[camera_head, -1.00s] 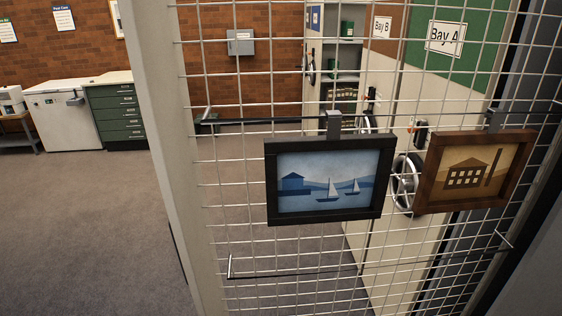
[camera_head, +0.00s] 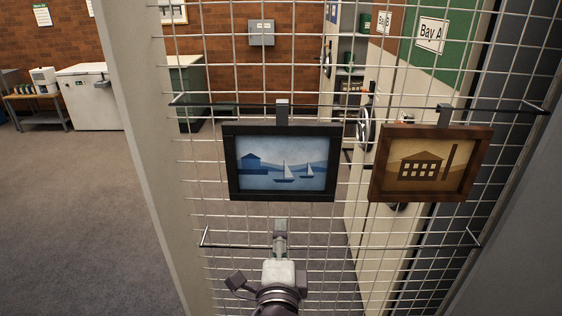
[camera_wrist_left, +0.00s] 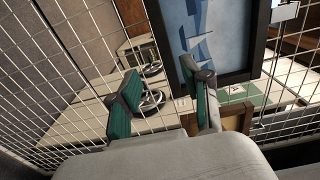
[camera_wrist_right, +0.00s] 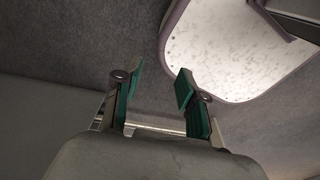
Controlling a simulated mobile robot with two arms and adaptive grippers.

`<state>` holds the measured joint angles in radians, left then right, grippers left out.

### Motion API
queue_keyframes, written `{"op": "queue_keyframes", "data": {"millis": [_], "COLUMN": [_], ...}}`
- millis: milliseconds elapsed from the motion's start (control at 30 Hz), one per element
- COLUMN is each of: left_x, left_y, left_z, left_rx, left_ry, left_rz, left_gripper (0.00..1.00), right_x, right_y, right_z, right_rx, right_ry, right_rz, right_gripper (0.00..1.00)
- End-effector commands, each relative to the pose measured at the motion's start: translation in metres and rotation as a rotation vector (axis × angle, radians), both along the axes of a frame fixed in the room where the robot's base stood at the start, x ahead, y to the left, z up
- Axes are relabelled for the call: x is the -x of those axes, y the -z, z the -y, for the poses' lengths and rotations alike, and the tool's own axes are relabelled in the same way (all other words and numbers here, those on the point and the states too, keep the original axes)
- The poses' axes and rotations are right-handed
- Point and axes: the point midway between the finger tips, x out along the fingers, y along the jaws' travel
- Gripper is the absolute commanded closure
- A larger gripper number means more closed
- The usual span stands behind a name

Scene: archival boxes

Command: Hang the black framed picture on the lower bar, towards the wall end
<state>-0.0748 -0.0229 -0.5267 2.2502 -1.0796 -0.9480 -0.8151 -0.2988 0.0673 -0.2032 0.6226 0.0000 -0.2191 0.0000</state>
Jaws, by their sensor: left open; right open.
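The black framed picture (camera_head: 281,192), showing blue water and sailboats, hangs upright by a grey hanger (camera_head: 283,110) on the upper bar (camera_head: 200,99) of the wire mesh panel. The lower bar (camera_head: 350,247) runs across the mesh below it and looks bare. My left gripper (camera_head: 280,228) is just below the black frame, in front of the lower bar. In the left wrist view its open, empty fingers (camera_wrist_left: 163,85) are close to the black frame (camera_wrist_left: 259,50); contact cannot be told. My right gripper (camera_wrist_right: 158,82) is open and empty, out of the head view.
A brown framed picture (camera_head: 428,196) hangs right of the black one on the upper bar. A pale post (camera_head: 140,130) edges the mesh on the left. Shelving and a handwheel (camera_head: 366,127) stand behind the mesh. Clear floor lies left. A pale speckled surface (camera_wrist_right: 225,45) is near my right gripper.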

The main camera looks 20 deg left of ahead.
Motion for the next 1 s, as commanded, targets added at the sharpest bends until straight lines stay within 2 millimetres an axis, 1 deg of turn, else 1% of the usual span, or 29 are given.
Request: {"op": "queue_keyframes", "data": {"millis": [67, 267, 433, 1000], "left_x": [0.001, -0.012, -0.029, -0.083], "left_y": [-0.006, -0.006, -0.006, -0.005], "left_z": [-0.002, -0.006, -0.010, -0.026], "left_rx": [-0.004, -0.006, -0.004, -0.004], "left_ry": [-0.006, -0.007, -0.006, -0.006], "left_rz": [0.010, 0.011, 0.011, 0.010], "left_gripper": [0.52, 0.52, 0.52, 0.52], "right_x": [0.000, 0.000, 0.001, 0.002], "right_y": [0.000, 0.000, 0.000, 0.006], "right_z": [0.002, 0.011, 0.014, 0.013], "right_rx": [0.003, 0.014, 0.017, 0.016], "right_ry": [-0.001, -0.001, 0.000, 0.000], "right_rz": [0.001, -0.001, -0.001, -0.005], "right_gripper": [0.59, 0.59, 0.59, 0.59]}}
